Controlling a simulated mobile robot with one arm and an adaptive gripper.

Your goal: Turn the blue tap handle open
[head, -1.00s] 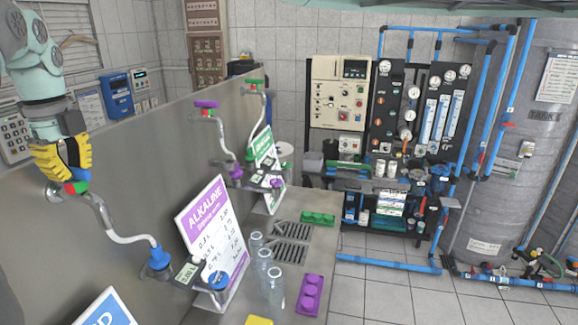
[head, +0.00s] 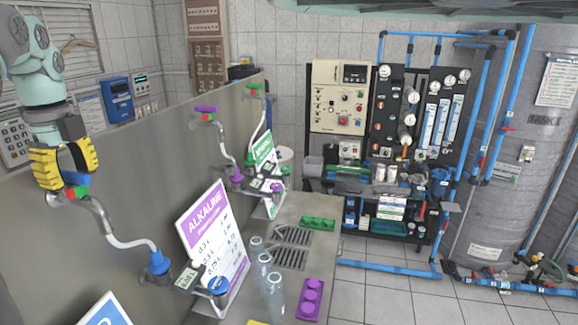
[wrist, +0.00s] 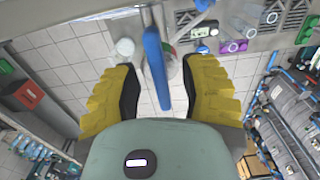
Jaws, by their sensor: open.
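The blue tap handle (head: 77,179) is at the left of the head view, on the steel panel above a curved white spout (head: 125,240). A red and green part sits at its base. My gripper (head: 65,165), with yellow ribbed fingers, is at the handle. In the wrist view the long blue handle (wrist: 156,68) stands between the two fingers of my gripper (wrist: 160,90). The gripper is open, with a gap on each side of the handle. In the head view the fingers partly hide the handle.
Purple (head: 206,109) and green (head: 255,86) handles of other taps stand farther along the panel. An ALKALINE sign (head: 212,235), clear bottles (head: 265,275) and a purple rack (head: 311,298) are on the counter (head: 300,215) below.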

